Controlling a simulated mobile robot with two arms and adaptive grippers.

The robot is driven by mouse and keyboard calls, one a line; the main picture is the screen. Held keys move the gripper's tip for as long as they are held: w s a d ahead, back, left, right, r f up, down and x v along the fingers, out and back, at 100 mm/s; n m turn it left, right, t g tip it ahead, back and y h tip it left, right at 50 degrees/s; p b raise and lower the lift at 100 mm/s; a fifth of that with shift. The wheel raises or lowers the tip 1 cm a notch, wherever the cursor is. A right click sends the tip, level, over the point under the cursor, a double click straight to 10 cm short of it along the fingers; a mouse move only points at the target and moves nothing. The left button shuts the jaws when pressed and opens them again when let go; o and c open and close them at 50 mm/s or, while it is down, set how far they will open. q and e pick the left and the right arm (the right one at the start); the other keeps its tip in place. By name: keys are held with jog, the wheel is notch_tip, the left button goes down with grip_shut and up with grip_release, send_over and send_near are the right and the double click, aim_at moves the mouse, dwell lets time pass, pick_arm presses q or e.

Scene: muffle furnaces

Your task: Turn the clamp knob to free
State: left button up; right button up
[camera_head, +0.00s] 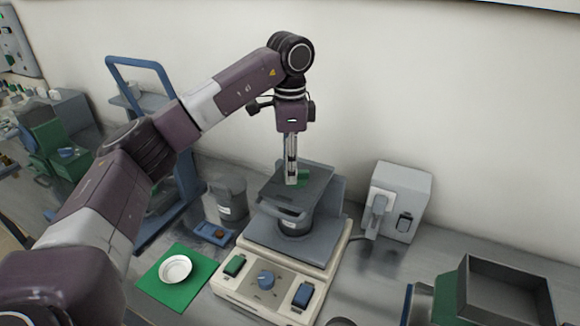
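A cream and grey bench machine (325,268) stands at the middle of the bench, with a grey plate (318,172) over a dark cylindrical jar (295,219). My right gripper is not in view.
A white dish (175,268) rests on a green mat (158,290). A grey box (405,192) stands right. An open grey tray (505,290) is front right.

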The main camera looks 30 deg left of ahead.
pick_arm(q)
notch_tip(320, 180, up, 12)
dwell(0.8)
jog(key=shift+f, duration=0.1)
dwell(0.4)
